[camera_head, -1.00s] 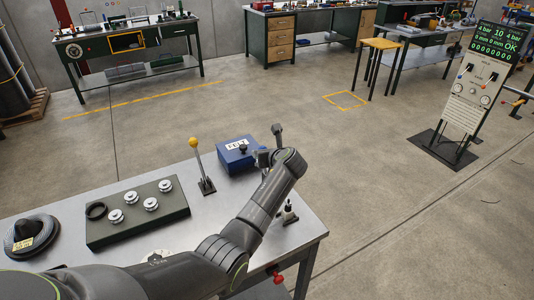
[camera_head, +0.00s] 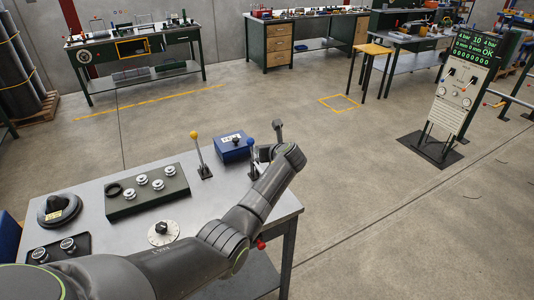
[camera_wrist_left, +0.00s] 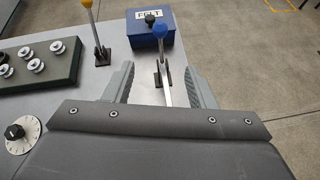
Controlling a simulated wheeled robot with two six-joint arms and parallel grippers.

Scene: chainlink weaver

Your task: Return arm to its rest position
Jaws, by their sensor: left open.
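My left arm reaches across the bench from the lower left in the head view. Its gripper (camera_head: 264,150) is open near the bench's far right corner. A blue-knobbed lever (camera_head: 250,146) stands beside it. In the left wrist view the lever's blue knob (camera_wrist_left: 160,30) shows beyond the open fingers (camera_wrist_left: 160,80), and its metal shaft runs down between them; I cannot tell whether they touch it. My right gripper is in neither view.
A yellow-knobbed lever (camera_head: 194,136) and a blue FELT box (camera_head: 232,148) stand close by. A green block with pulleys (camera_head: 147,206), a dark round object (camera_head: 60,208) and a dial (camera_head: 163,232) are on the bench. A display stand (camera_head: 455,110) stands on open floor at right.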

